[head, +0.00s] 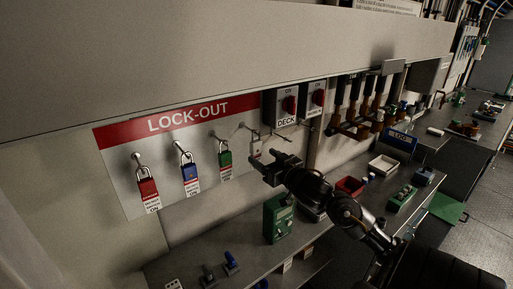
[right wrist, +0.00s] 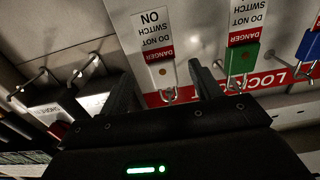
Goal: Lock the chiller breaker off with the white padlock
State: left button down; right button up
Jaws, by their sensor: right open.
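The white padlock (head: 256,148) hangs on a peg at the right end of the lock-out board (head: 122,182). In the right wrist view the white padlock (right wrist: 161,75) appears upside down with a red and white danger tag. My right gripper (head: 272,167) is open in front of it. In the wrist view the padlock lies between the two fingers (right wrist: 160,72), with a gap on each side. Two grey breaker boxes with red knobs are right of the board: one reads DECK (head: 280,104), the other (head: 317,95) has an unclear label. My left gripper is out of view.
Red (head: 147,187), blue (head: 189,172) and green (head: 225,158) padlocks hang left of the white one. Below, a green box (head: 278,218) stands on the grey bench (head: 205,250). A red bin (head: 349,187) and white tray (head: 383,165) lie farther right.

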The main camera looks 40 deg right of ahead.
aim_at(258, 153)
jog(key=shift+w, duration=0.85)
jog(key=w, duration=0.1)
jog(key=w+p, duration=0.1)
jog(key=w, duration=0.1)
jog(key=w+p, duration=0.1)
jog(key=shift+w+d, duration=0.25)
jog(key=shift+w, duration=0.05)
jog(key=shift+w+f, duration=0.15)
jog(key=shift+w, duration=0.15)
jog(key=shift+s, duration=0.1)
jog(key=shift+c, duration=0.3)
jog(key=c, duration=1.1)
